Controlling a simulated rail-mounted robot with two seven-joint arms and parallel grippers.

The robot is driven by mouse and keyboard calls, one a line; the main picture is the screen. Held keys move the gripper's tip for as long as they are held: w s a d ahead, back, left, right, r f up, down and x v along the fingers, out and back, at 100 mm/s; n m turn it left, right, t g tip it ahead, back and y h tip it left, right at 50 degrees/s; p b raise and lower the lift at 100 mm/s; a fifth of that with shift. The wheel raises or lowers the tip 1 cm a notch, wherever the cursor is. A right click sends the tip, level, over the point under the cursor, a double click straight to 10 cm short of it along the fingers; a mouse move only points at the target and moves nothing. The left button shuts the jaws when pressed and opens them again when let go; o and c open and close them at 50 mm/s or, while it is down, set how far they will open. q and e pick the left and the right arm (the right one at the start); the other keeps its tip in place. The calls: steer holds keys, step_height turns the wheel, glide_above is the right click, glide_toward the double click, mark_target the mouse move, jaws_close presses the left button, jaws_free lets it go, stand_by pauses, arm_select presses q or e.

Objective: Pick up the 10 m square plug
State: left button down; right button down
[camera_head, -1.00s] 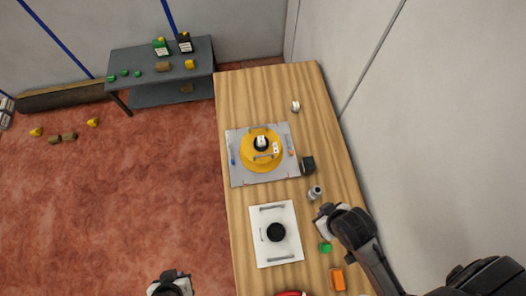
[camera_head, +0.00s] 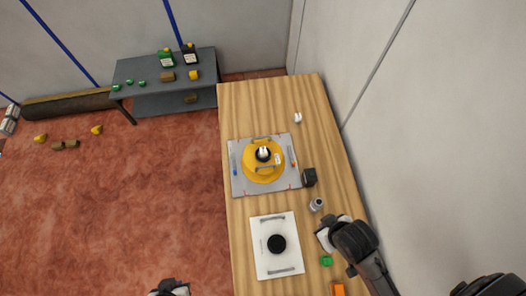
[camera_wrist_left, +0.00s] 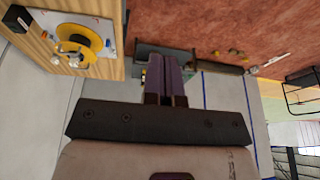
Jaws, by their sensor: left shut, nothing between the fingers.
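A dark, square-sided block (camera_head: 309,177) stands on the wooden table by the right edge of the grey plate. I cannot tell for sure whether it is the square plug. A small green square piece (camera_head: 326,260) lies further down the table. My left gripper (camera_head: 172,287) only just shows at the bottom edge, over the floor and away from the table. Its shut, empty fingers (camera_wrist_left: 166,78) show in the left wrist view. My right gripper (camera_head: 325,240) is over the table's right side, between the silver cylinder and the green piece; its finger gap is not clear.
A yellow round dispenser part (camera_head: 263,168) sits on a grey plate (camera_head: 240,185). A white plate (camera_head: 265,258) with a black disc is below it. A silver cylinder (camera_head: 316,205) and an orange piece (camera_head: 338,289) are also on the table (camera_head: 240,110). A wall bounds the right side.

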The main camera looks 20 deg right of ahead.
arm_select(q)
steer(key=c, duration=1.8)
jaws_free()
steer(key=o, duration=0.9)
steer(key=shift+a, duration=0.15)
steer(key=shift+o, duration=0.9)
